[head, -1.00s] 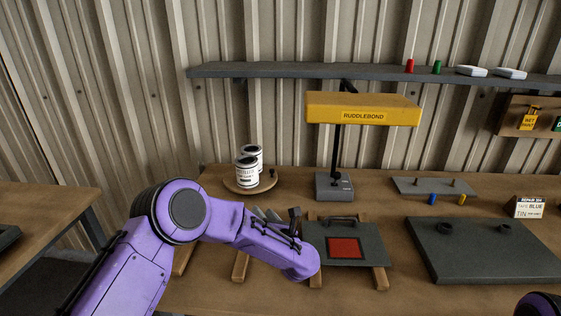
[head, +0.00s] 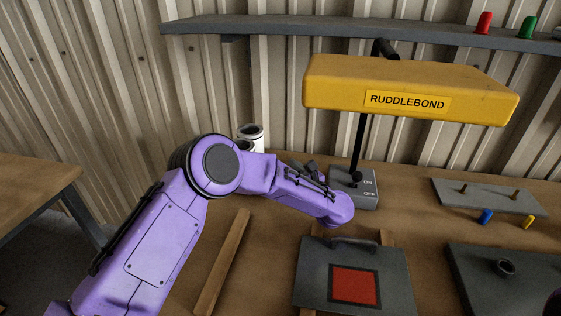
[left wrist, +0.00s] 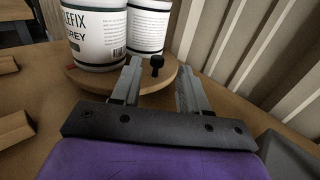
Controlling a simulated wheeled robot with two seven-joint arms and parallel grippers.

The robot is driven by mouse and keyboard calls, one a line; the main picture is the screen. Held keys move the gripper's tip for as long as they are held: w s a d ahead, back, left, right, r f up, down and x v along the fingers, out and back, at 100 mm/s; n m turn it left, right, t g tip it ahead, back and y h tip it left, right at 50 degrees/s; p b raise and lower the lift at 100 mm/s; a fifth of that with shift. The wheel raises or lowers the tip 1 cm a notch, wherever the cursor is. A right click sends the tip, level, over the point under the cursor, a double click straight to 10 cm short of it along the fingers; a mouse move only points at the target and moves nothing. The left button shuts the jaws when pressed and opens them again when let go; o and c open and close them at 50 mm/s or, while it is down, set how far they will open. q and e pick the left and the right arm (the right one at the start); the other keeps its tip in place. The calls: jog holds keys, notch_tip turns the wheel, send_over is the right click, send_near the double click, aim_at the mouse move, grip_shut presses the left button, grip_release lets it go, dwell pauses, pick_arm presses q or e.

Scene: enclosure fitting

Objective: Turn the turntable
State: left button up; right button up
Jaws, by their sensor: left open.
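The turntable, a round wooden disc (left wrist: 100,83), shows in the left wrist view with two white cans on it, a front can marked GREY (left wrist: 95,32) and a second can (left wrist: 149,28). A black knob (left wrist: 157,62) stands near its rim. My left gripper (left wrist: 161,72) is open, with the knob in the gap between its fingertips, nearer the left finger. I cannot tell whether a finger touches it. In the head view the cans (head: 250,132) show partly behind my left arm, which hides the disc. My right gripper is not in view.
A yellow RUDDLEBOND lamp (head: 405,90) on a grey switch base (head: 355,190) stands right of my left arm. A dark plate with a red square (head: 355,285) lies in front on wooden strips. A shelf (head: 350,27) runs along the wall behind.

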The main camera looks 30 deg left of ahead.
pick_arm(q)
jog(key=shift+a+f+b, duration=0.1)
jog(key=shift+f+b, duration=0.3)
jog(key=shift+f, duration=0.15)
jog(key=x, duration=0.7)
jog(key=shift+w+a, duration=0.1)
jog(key=shift+a, duration=0.15)
grip_shut()
